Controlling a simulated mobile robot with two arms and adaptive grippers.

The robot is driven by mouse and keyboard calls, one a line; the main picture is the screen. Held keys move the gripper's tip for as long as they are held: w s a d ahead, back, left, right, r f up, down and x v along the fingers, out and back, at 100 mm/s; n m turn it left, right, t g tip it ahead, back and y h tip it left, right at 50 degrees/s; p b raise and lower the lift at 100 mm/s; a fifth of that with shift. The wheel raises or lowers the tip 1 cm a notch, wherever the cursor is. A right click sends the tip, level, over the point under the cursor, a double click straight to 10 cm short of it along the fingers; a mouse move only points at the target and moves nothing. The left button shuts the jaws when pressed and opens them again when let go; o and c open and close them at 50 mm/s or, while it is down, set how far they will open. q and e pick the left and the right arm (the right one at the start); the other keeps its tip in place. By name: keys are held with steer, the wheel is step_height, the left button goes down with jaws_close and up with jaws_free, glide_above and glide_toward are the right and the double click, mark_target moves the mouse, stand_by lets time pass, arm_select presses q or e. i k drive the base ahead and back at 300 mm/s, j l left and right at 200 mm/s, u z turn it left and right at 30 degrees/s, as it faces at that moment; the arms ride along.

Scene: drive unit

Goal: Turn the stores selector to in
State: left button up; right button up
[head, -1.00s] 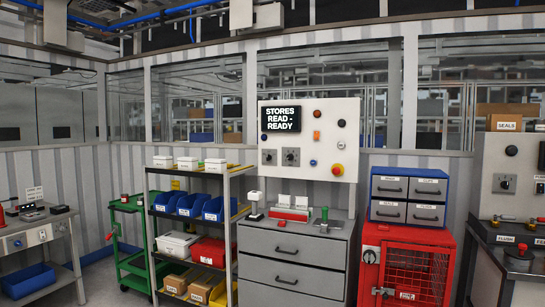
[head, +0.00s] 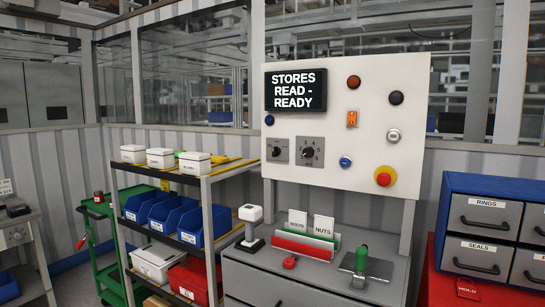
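A white control panel (head: 350,90) stands upright in the middle of the head view. Its screen (head: 296,90) reads "STORES READ - READY". Below the screen are two rotary selectors on grey plates, a left one (head: 279,151) and a slightly larger right one (head: 309,152). Both have black knobs. Their markings are too small to read, so I cannot tell which is the stores selector or where it points. Neither of my grippers is in view.
The panel also holds a red emergency button (head: 384,177) and several small buttons. Below it, a grey cabinet (head: 300,283) carries a card holder (head: 304,243) and a green-handled tool (head: 362,260). A shelf rack (head: 207,215) stands left, a blue drawer unit (head: 495,184) right.

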mark_target(276, 151)
steer(key=i+l+z, duration=0.1)
steer(key=i, duration=0.35)
steer(key=i+l+z, duration=0.1)
steer(key=i+l, duration=0.15)
steer(key=i, duration=0.2)
